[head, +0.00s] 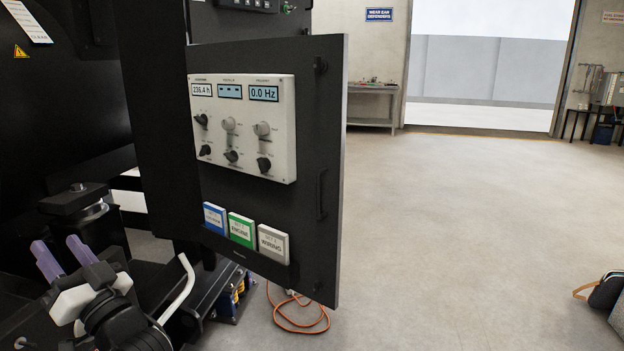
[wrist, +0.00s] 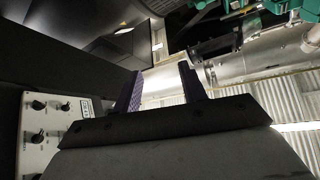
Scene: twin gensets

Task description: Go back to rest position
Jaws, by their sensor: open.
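My gripper (head: 66,258) is at the lower left of the head view, with its two purple fingers apart and nothing between them. The fingers also show in the wrist view (wrist: 160,88), pointing up the picture, with a gap between them. The gripper is to the left of the black panel door (head: 325,120) and apart from it. The white control panel (head: 243,128) on that door carries several knobs and three small displays reading 236.4 h, dashes and 0.0 Hz. Part of the control panel (wrist: 50,130) shows at the left of the wrist view.
Blue (head: 215,218), green (head: 241,230) and grey (head: 273,243) booklets stand in a door holder. An orange cable (head: 300,325) lies on the floor below. Dark genset housing (head: 70,120) is close at left. A bag (head: 607,290) is at far right. Open floor (head: 460,220) lies right of the door.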

